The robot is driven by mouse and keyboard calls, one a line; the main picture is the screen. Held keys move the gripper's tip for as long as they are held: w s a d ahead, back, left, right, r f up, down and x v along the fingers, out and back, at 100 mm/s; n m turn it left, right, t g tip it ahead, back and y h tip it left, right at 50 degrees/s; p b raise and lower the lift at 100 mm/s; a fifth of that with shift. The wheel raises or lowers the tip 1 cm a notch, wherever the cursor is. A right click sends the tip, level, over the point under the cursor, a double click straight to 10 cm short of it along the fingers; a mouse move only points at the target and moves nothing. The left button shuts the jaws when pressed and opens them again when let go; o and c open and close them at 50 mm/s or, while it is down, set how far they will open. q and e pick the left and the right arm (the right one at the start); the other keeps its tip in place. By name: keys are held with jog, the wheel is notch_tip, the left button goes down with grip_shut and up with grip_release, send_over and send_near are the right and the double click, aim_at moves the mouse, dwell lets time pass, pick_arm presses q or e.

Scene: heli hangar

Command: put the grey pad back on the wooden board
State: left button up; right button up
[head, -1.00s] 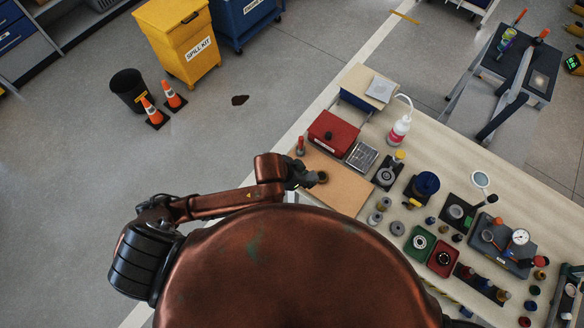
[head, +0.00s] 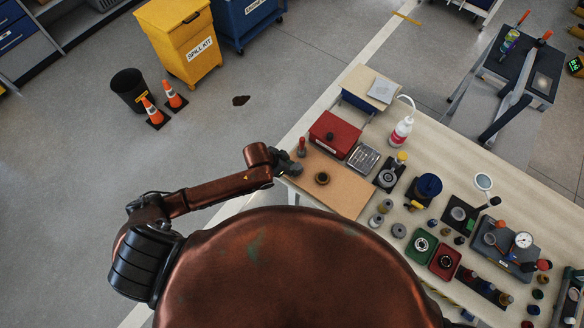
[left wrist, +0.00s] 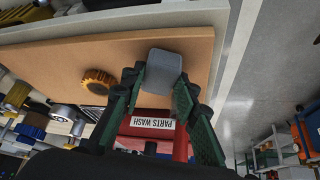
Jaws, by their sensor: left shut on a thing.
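The wooden board (head: 340,197) lies on the near left corner of the bench and fills much of the left wrist view (left wrist: 50,62). My left gripper (head: 292,169) is at the board's left edge in the head view. In the left wrist view its green-padded fingers (left wrist: 160,92) are shut on the grey pad (left wrist: 165,64), a small grey block seen against the board. I cannot tell whether the pad touches the board. The pad is not clear in the head view. A brass toothed ring (head: 322,178) lies on the board, apart from the gripper. My right gripper is not in view.
A red parts wash box (head: 334,134) stands behind the board, with a red-handled tool (head: 301,147) near its left side. A metal tray (head: 363,157) and several parts crowd the bench to the right. The board's front right area is clear.

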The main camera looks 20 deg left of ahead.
pick_arm(q)
jog(key=shift+f, duration=0.15)
jog(key=o, duration=1)
